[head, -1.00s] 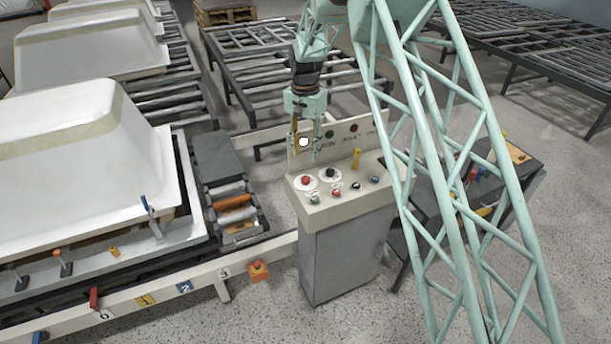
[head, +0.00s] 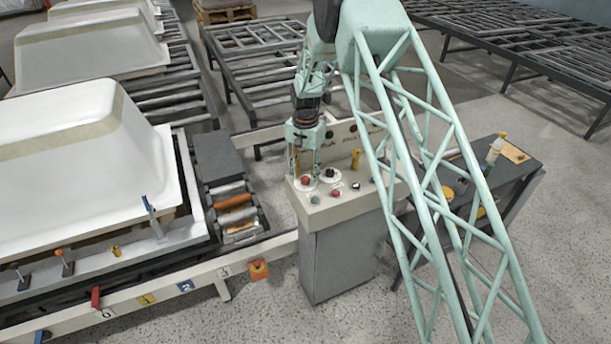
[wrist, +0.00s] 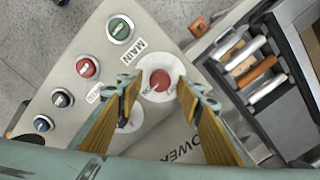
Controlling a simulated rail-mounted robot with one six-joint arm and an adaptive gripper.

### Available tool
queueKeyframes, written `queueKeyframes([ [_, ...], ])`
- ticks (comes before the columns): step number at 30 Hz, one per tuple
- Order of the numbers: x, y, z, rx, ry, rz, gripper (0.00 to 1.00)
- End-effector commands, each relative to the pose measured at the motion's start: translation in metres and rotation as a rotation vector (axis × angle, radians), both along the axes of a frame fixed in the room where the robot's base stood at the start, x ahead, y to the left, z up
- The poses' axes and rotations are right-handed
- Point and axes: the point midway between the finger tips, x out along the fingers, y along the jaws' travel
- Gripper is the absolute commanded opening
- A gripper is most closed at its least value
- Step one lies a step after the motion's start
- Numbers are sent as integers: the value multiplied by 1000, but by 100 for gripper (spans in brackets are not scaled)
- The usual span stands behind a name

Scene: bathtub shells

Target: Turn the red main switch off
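The red main switch (wrist: 160,79) is a round red knob on a white disc, beside a "MAIN" label. It also shows on the console's sloping panel in the head view (head: 306,181). My gripper (wrist: 159,88) is open, with one yellow-padded finger on each side of the knob and a gap to it on both sides. In the head view my gripper (head: 306,174) points down just over the switch. I cannot tell how far the fingertips reach down beside the knob. A second knob, black on a white disc (head: 330,175), sits to the right and is partly hidden in the wrist view.
The console (head: 338,211) also carries a green button (wrist: 120,28), a red button (wrist: 87,68), other small controls and a yellow lever (head: 356,158). An orange box (head: 258,270) hangs on the rail at left. A dark bench (head: 500,170) stands at right.

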Motion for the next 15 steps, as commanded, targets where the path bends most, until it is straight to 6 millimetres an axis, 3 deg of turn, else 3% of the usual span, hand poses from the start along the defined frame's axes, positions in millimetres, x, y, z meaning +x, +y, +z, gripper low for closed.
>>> queueKeyframes([
  [15,0,0,-9,0,-1,0,34],
])
